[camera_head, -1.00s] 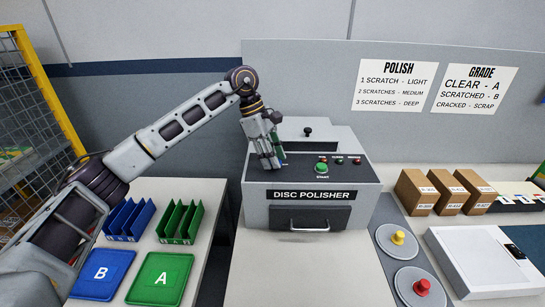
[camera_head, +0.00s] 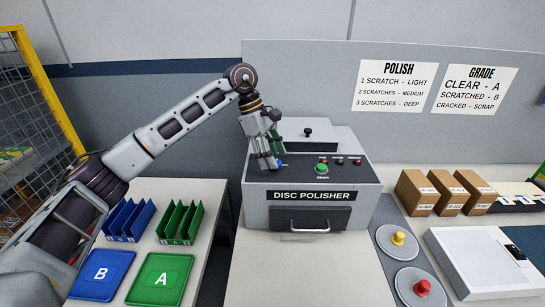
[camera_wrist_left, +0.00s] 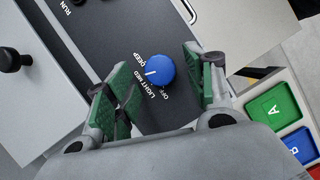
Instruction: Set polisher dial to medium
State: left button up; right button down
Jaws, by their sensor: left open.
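The disc polisher (camera_head: 311,211) is a grey box with a dark sloping top panel. Its blue dial (camera_wrist_left: 160,71) shows in the left wrist view with OFF, LIGHT, MED and DEEP printed around it. The dial's white pointer line faces the label side, roughly toward MED; the exact setting is hard to tell. The dial is also partly visible in the head view (camera_head: 280,163). My left gripper (camera_head: 269,161) is over the panel's left part. It is open, with green-padded fingers on either side of the dial, apparently without gripping it. My right gripper is out of view.
A green start button (camera_head: 321,169) and small lamps sit right of the dial. A black knob (camera_head: 308,131) stands on the lid behind. A POLISH sign (camera_head: 392,86) reads two scratches for medium. Blue and green trays (camera_head: 160,279) are at left; boxes (camera_head: 417,192) stand at right.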

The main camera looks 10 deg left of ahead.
pick_arm(q)
jog(key=v, duration=1.1)
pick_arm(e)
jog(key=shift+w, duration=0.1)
pick_arm(q)
jog(key=shift+r, duration=0.2)
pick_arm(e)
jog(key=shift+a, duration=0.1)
pick_arm(q)
notch_tip(320, 180, up, 10)
jog(key=p, duration=1)
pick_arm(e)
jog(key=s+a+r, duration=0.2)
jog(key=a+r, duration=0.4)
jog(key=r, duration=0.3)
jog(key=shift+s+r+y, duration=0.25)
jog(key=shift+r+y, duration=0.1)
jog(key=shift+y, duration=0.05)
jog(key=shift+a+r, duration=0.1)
